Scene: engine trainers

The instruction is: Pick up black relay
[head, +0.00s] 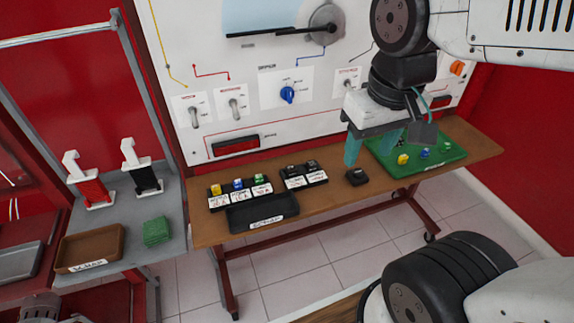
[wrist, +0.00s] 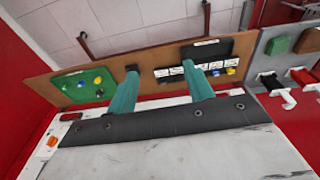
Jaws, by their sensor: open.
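Small black relay-like blocks (head: 312,165) sit in the labelled rack on the wooden table, at its right end. A separate black block (head: 357,176) lies alone on the table near its front edge; in the wrist view it is a dark block (wrist: 132,68) at the left fingertip. I cannot tell from the frames which one is the black relay. My gripper (head: 371,156) has two teal fingers spread apart with nothing between them. It is above the table, behind and above the lone block; it also shows in the wrist view (wrist: 161,76).
A black tray (head: 263,213) lies before the rack, which also holds yellow, blue and green pieces. A green board (head: 435,160) with small coloured parts lies right of my gripper. The white switch panel (head: 225,145) rises behind the table. A grey side table (head: 183,215) stands left.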

